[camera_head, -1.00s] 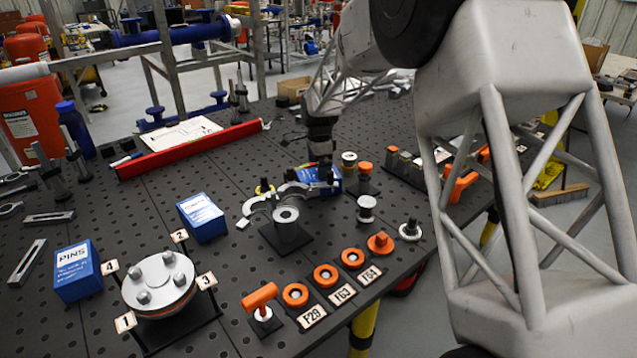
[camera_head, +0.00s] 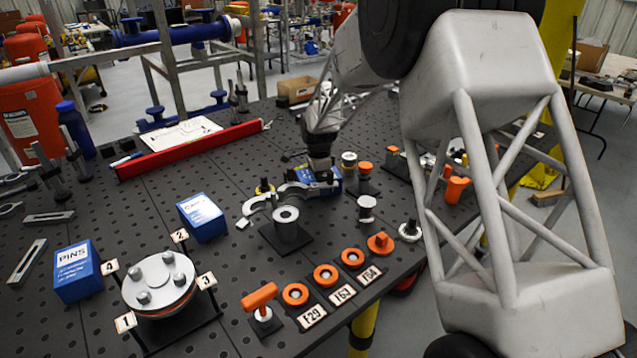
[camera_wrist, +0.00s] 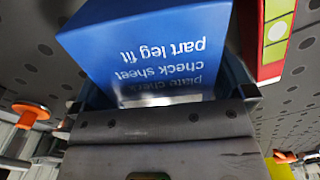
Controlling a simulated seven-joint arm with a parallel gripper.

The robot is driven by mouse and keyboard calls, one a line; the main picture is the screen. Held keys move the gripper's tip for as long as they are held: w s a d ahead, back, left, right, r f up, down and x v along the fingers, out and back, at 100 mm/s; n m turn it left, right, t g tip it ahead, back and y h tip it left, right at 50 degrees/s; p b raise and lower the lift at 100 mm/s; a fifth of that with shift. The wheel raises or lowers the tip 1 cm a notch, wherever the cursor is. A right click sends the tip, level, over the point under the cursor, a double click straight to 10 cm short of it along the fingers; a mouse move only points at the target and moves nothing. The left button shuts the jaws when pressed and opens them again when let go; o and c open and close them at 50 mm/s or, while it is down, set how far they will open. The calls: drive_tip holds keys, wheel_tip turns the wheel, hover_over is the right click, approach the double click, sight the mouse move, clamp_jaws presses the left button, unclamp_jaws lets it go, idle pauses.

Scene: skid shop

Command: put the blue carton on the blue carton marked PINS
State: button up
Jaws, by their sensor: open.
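The blue carton marked PINS (camera_head: 77,271) stands upright on the dark perforated table at the left. A second blue carton (camera_head: 203,218) stands to its right. A third blue carton (camera_head: 334,183) is under my gripper (camera_head: 320,170), partly hidden by the gripper and a metal puller. In the wrist view this blue carton (camera_wrist: 150,42) fills the space in front of the palm, with upside-down white print reading "part leg fit" and "check sheet". My gripper is open, with dark jaw parts at both sides of the carton. Contact cannot be told.
The puller on its stand (camera_head: 286,226) is just in front of my gripper. A bolted flange (camera_head: 160,283) with numbered tags stands beside the PINS carton. Orange-ringed parts (camera_head: 325,275) line the front edge. A red bar (camera_head: 190,149) lies behind.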

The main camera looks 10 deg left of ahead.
drive_tip(key=shift+f, duration=0.35)
idle(0.3)
drive_tip(key=c, duration=0.8)
drive_tip(key=shift+c, duration=0.2)
drive_tip(key=shift+r, duration=0.1)
drive_tip(key=shift+r, duration=4.9)
